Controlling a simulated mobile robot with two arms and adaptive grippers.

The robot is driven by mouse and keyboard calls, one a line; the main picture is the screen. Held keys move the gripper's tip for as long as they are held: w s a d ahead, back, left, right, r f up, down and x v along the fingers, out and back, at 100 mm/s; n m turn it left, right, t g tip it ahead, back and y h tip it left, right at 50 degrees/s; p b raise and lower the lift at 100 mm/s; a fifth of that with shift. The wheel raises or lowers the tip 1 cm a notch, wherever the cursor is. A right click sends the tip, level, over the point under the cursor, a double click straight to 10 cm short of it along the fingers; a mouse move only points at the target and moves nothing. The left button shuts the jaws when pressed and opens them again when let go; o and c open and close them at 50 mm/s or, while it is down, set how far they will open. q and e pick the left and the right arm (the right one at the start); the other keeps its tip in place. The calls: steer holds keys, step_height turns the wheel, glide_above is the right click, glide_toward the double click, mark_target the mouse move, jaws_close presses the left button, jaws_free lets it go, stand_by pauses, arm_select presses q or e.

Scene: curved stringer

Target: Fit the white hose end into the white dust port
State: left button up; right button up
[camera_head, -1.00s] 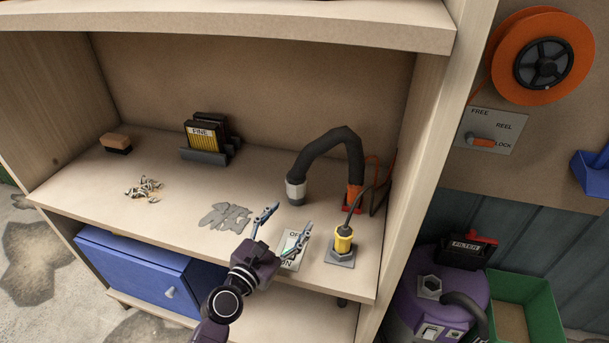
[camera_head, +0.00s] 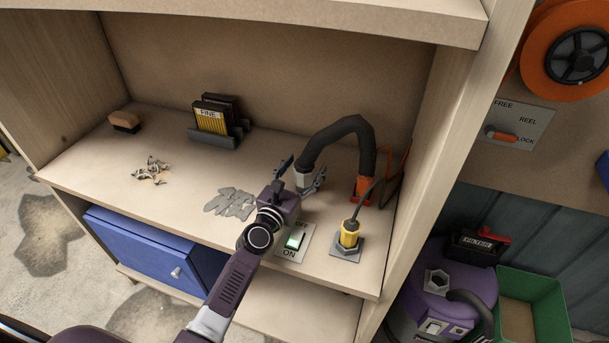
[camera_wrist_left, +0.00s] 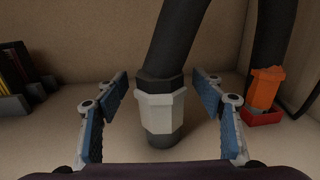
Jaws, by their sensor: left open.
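The white hose end (camera_head: 304,179) caps the front end of a black curved hose (camera_head: 345,127) on the shelf. It hangs down with a dark tip below the white collar. My left gripper (camera_head: 302,173) is open around it. In the left wrist view the white hose end (camera_wrist_left: 161,108) stands between the two blue-padded fingers (camera_wrist_left: 160,112), with gaps on both sides. My right gripper is not in view.
The hose's orange end (camera_head: 363,187) sits in a red base. Grey scraps (camera_head: 230,203), screws (camera_head: 153,170) and a FINE rack (camera_head: 217,120) lie left. The right shelf wall stands close.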

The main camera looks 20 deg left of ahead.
arm_select(q)
steer(key=shift+s+r, duration=0.1)
steer(key=c, duration=1.4)
steer(key=shift+o, duration=0.2)
